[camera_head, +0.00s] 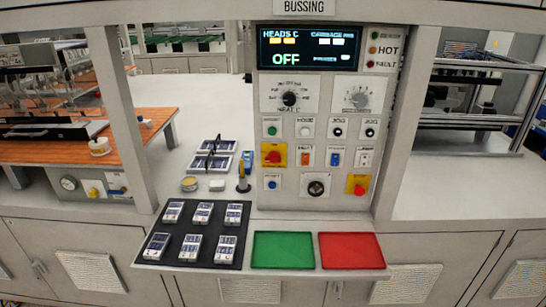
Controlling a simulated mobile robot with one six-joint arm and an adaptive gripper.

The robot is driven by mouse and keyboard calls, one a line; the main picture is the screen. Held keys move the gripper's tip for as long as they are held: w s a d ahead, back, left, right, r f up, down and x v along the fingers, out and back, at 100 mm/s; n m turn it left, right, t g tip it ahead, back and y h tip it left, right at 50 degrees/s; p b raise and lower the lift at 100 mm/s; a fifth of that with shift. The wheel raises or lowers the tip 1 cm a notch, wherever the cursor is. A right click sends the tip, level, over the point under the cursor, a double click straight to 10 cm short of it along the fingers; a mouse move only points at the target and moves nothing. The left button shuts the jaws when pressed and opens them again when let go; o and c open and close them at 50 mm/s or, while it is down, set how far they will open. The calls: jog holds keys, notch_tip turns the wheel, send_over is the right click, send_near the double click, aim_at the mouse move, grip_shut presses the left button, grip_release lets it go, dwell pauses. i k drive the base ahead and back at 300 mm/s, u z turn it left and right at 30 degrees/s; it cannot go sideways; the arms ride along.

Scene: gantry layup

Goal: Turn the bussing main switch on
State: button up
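The bussing control panel (326,225) stands upright in the middle under a sign reading BUSSING (304,7). Its display (307,48) is lit and reads OFF in green. A red knob on a yellow plate (273,154) is at the panel's left. A second red control on a yellow plate (357,184) is at the lower right. A black round knob on a pale plate (316,188) lies between them, lower down. The small labels are too blurred to tell which control is the main switch, and knob positions are unclear. My gripper is not in view.
A dark tray (237,261) with several small packs, a green tray (283,250) and a red tray (351,251) lie on the shelf before the panel. White posts (118,110) flank it. Small tools and panels lie on the bench to the left.

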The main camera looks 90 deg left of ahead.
aim_at(274, 157)
jog(key=u, duration=0.25)
jog(key=i, duration=0.1)
jog(key=u, duration=3.75)
